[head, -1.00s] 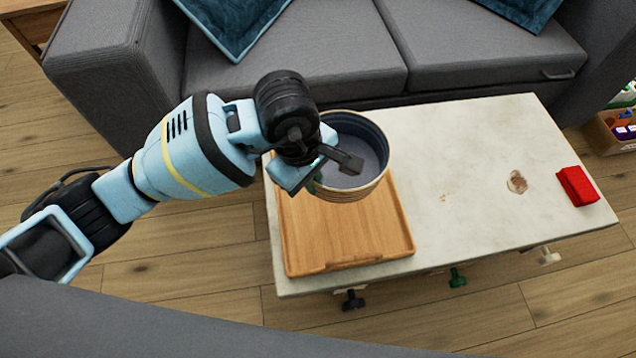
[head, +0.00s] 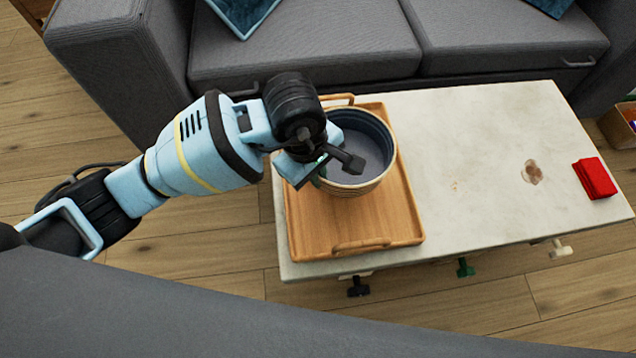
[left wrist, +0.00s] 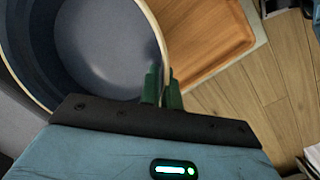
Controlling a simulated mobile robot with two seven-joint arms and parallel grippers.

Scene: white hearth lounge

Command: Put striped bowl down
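The striped bowl (head: 362,165) is round, dark blue-grey inside with a pale rim and banded outside. In the head view it is over the wooden tray (head: 398,222) on the table; I cannot tell whether its base touches the tray. My left gripper (head: 335,168) is at the bowl's left wall. In the left wrist view the two green fingers (left wrist: 162,88) are close together with the bowl's rim (left wrist: 160,45) between them. The tray (left wrist: 213,40) shows beyond the bowl there. My right gripper is in neither view.
The pale stone-topped table (head: 480,150) has free room right of the tray. A folded red cloth (head: 595,178) lies at its right end, near a brown stain. A grey sofa (head: 300,45) stands behind. Several knobs jut from the front edge.

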